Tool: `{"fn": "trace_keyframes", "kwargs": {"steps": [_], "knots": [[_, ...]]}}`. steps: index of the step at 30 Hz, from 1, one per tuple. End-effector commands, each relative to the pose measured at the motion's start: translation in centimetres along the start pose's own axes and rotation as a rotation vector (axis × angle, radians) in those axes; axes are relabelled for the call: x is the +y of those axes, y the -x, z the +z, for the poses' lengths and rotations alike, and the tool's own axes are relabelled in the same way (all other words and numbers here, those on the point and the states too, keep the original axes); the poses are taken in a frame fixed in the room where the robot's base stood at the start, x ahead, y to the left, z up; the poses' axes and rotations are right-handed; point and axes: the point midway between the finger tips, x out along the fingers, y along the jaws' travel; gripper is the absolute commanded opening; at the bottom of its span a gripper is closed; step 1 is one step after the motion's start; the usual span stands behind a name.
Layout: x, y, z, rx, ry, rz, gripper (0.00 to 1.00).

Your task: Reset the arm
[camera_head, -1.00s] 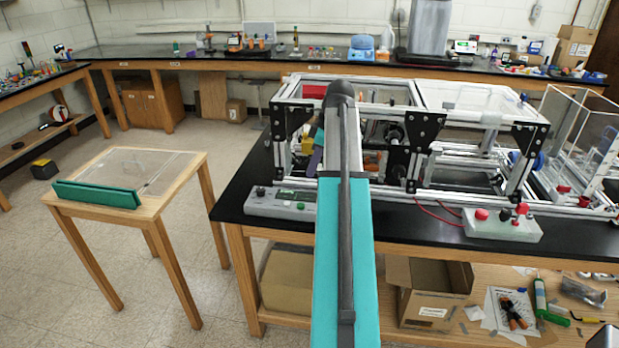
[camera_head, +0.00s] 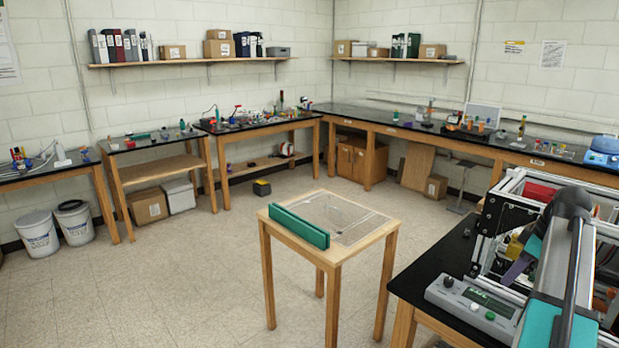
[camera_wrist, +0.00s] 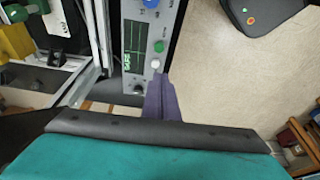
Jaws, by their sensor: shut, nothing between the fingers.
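My arm, with its teal link and dark rounded joint, reaches in from the bottom right of the head view to the left end of the aluminium extrusion frame (camera_head: 487,228). My gripper (camera_head: 513,272) shows there as a small purple shape, partly hidden behind the arm and frame. In the wrist view my gripper (camera_wrist: 160,78) has its purple fingers together, with nothing between them. The fingers overlap the lower edge of the grey control box (camera_wrist: 150,40) in that view; I cannot tell whether they touch it.
The control box (camera_head: 470,306) sits on the black bench beside the frame. A small wooden table (camera_head: 345,262) with a green bar (camera_head: 300,226) stands left of the bench. Open floor lies around the table. Benches line the walls.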

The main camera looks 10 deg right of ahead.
Motion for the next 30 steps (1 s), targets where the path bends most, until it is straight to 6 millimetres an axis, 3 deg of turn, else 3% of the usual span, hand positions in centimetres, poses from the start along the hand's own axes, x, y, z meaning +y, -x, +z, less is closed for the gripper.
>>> {"fn": "trace_keyframes", "kwargs": {"steps": [6,13,21,30], "knots": [[-2.2,-7.5,-4.3,-0.012,0.070,-0.106,0.00],[-6.3,-16.0,-7.4,-0.040,0.133,-0.228,0.00],[-12.2,-24.9,-9.4,-0.090,0.196,-0.352,0.00],[-19.5,-33.9,-10.0,-0.165,0.234,-0.461,0.00]]}}
